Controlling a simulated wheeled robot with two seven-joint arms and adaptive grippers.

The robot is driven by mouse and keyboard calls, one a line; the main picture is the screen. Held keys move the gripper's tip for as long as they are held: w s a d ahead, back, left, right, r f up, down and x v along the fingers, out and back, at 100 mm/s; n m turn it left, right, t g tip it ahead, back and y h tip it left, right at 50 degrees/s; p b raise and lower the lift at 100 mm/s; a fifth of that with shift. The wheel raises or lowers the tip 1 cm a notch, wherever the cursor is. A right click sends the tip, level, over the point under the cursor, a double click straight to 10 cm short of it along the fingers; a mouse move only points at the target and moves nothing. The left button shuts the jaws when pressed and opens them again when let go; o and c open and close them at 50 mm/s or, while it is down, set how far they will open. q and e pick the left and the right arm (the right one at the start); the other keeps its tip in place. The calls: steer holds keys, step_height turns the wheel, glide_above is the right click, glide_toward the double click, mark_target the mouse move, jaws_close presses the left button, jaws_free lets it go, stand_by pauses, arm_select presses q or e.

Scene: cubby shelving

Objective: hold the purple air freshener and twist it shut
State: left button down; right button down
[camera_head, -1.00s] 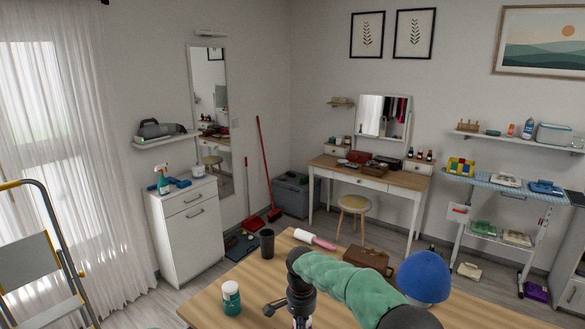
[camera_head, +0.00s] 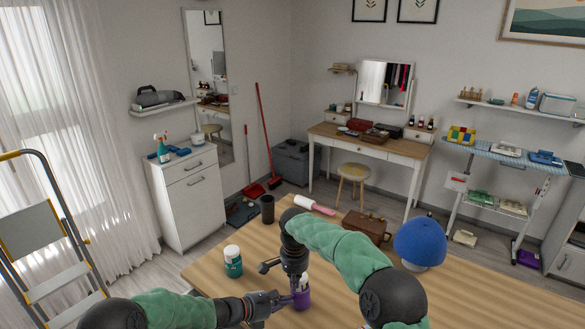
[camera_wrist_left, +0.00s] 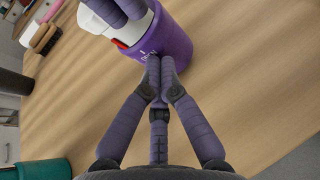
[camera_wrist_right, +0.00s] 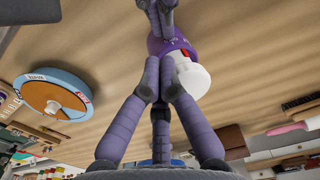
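The purple air freshener (camera_head: 303,297) stands on the wooden table in the head view. In the left wrist view, its purple body (camera_wrist_left: 165,38) and white top (camera_wrist_left: 112,24) are beyond my left fingers. My left gripper (camera_wrist_left: 160,66) has its fingertips together close to the purple body; contact is unclear. My right gripper (camera_wrist_right: 155,72) also has its fingertips together, beside the white top (camera_wrist_right: 191,79) in the right wrist view. I see nothing between either set of fingertips. My right fingers partly cover the top in the left wrist view.
A green jar with a white lid (camera_head: 232,262) stands left of my right gripper. A dark cup (camera_head: 267,208), pink-handled roller (camera_head: 314,205), brown case (camera_head: 365,227) and blue cap (camera_head: 420,242) are farther back. Bare tabletop (camera_head: 475,295) lies on the right.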

steer(key=shift+a, duration=0.2)
stand_by(0.6)
step_height(320, 180, up, 6)
steer(key=shift+a, duration=0.2)
stand_by(0.5)
arm_select(q)
steer(key=c, duration=1.9)
jaws_free()
steer(key=shift+c, duration=0.2)
arm_select(e)
steer(key=shift+s, duration=0.1)
arm_select(q)
steer(key=o, duration=0.5)
